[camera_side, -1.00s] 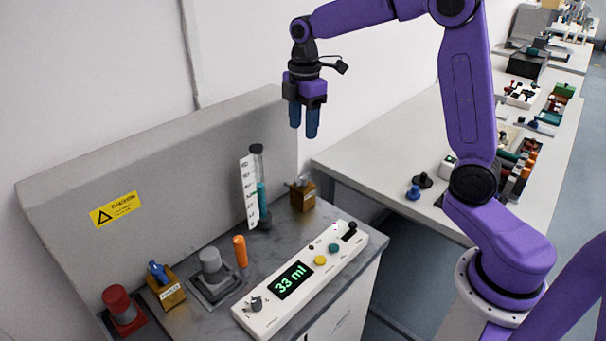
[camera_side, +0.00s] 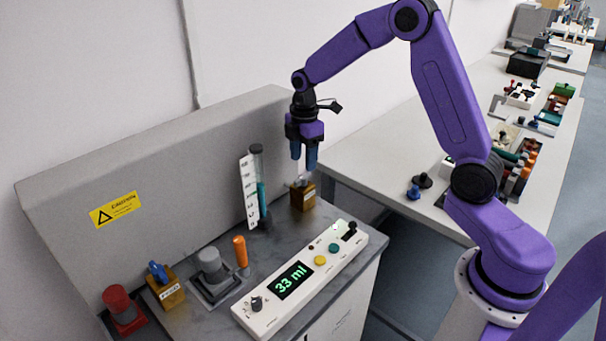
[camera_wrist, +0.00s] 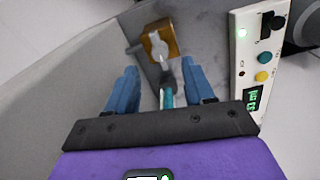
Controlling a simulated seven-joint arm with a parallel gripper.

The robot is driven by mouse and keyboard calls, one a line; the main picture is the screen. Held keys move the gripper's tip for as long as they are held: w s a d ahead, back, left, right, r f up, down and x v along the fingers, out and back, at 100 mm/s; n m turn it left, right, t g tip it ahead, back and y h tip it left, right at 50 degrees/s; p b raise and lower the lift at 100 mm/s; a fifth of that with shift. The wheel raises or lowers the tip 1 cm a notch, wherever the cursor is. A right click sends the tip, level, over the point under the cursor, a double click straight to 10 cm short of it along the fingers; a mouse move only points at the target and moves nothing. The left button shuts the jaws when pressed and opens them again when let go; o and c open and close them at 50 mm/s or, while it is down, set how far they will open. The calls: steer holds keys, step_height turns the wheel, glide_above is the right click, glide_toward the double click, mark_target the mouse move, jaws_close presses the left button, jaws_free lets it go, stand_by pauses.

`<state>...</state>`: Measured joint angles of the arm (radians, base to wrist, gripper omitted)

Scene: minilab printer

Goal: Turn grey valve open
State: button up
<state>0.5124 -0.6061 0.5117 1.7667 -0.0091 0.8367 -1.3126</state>
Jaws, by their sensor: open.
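The grey valve handle (camera_wrist: 158,45) sits on top of a wooden-brown block (camera_wrist: 180,38) in the wrist view. The same block (camera_side: 303,198) stands at the right back of the bench in the side view, with the grey handle (camera_side: 301,181) on it. My gripper (camera_side: 303,163) points down just above the handle in the side view, its blue fingers apart. In the wrist view my gripper (camera_wrist: 160,84) is open and empty, with the valve ahead of the fingertips. I cannot tell from these views whether the fingers touch the handle.
A graduated cylinder (camera_side: 261,195) with teal liquid stands left of the valve. A white panel (camera_side: 300,279) reading 33 ml lies in front. A blue valve (camera_side: 158,272), an orange knob (camera_side: 240,250), a grey knob (camera_side: 209,262) and a red knob (camera_side: 117,300) stand to the left.

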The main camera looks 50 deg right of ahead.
mark_target(303, 177)
step_height(303, 177, down, 6)
steer(key=shift+r, duration=0.1)
stand_by(0.4)
jaws_close()
